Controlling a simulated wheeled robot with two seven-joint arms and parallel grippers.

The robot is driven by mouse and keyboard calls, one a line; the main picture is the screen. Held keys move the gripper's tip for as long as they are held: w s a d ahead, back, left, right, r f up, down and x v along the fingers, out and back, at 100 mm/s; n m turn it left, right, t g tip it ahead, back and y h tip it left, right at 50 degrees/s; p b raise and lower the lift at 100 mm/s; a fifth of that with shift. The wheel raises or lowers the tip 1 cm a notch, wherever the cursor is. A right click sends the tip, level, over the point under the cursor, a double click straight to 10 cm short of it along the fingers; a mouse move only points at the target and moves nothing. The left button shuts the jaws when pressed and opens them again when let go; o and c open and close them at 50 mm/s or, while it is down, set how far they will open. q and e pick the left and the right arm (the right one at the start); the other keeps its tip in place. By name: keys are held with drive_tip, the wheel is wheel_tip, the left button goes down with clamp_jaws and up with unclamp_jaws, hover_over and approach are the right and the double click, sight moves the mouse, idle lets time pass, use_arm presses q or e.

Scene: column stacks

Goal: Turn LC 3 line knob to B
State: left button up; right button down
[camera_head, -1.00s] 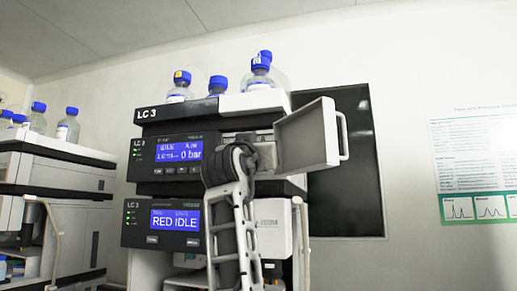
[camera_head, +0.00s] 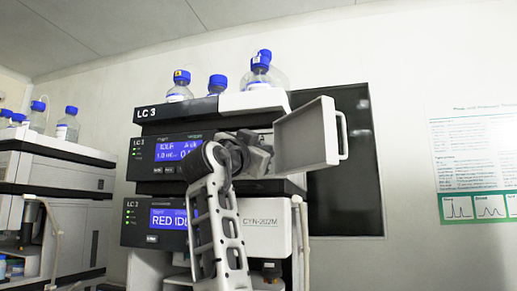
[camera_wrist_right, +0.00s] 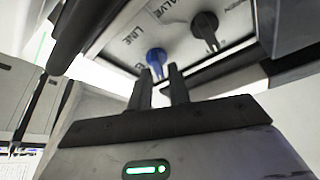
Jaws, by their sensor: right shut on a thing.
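The LC 3 stack (camera_head: 180,128) stands in the middle of the head view. In the right wrist view, a blue knob (camera_wrist_right: 155,56) sits beside the LINE lettering on a pale panel (camera_wrist_right: 150,25). My right gripper (camera_wrist_right: 160,70) is shut on the lower part of this blue knob; the handle lies between the fingertips. A black knob (camera_wrist_right: 205,27) is to its right by the VALVE lettering. In the head view my right gripper (camera_head: 262,158) is at the module's opening and hides the knobs. A letter mark near the blue knob is too small to read. My left gripper is out of view.
An open grey door (camera_head: 305,138) with a handle stands right beside my right gripper. Blue-capped bottles (camera_head: 179,90) stand on top of the stack. A white module (camera_head: 267,225) is below the gripper. Another instrument stack (camera_head: 60,165) stands at the left.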

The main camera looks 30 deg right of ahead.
drive_tip(key=m+g, duration=0.2)
drive_tip(key=m, duration=0.2)
drive_tip(key=m+g, duration=0.1)
drive_tip(key=m, duration=0.3)
drive_tip(key=shift+f+g, duration=0.1)
drive_tip(key=shift+g, duration=0.3)
drive_tip(key=m+y, duration=0.1)
drive_tip(key=m, duration=0.2)
drive_tip(key=m+g, duration=0.1)
drive_tip(key=m, duration=0.2)
drive_tip(key=shift+f+m+g+y, duration=0.1)
drive_tip(key=shift+m+g+y, duration=0.2)
drive_tip(key=shift+y, duration=0.1)
drive_tip(key=c, duration=1.5)
unclamp_jaws()
drive_tip(key=shift+c, duration=0.2)
drive_tip(key=v, duration=1.6)
drive_tip(key=shift+d, duration=0.1)
